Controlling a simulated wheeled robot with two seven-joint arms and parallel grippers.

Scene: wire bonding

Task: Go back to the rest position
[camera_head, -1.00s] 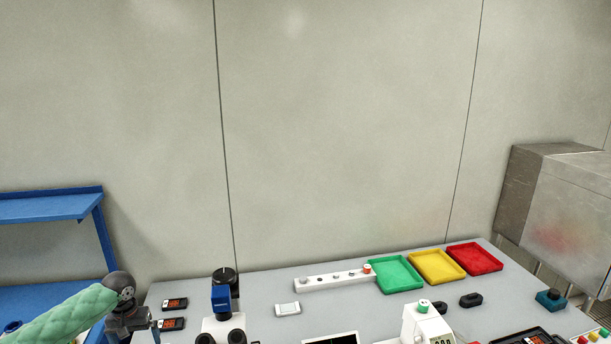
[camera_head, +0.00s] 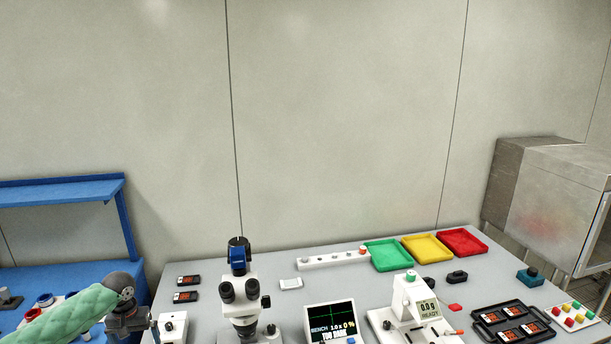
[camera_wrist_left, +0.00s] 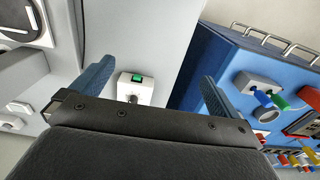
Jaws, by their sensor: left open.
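My left gripper (camera_head: 142,328) is at the lower left of the head view, at the left end of the grey bench (camera_head: 210,275). Its arm is in a green quilted sleeve. In the left wrist view its two blue fingers (camera_wrist_left: 155,88) stand wide apart with nothing held between them. My right gripper is in neither view.
A microscope (camera_head: 240,305), a monitor (camera_head: 332,322) and a white tester (camera_head: 412,305) stand along the bench front. Green (camera_head: 388,254), yellow (camera_head: 428,248) and red (camera_head: 463,241) trays lie at the back right. A blue rack (camera_head: 60,190) stands left of the bench.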

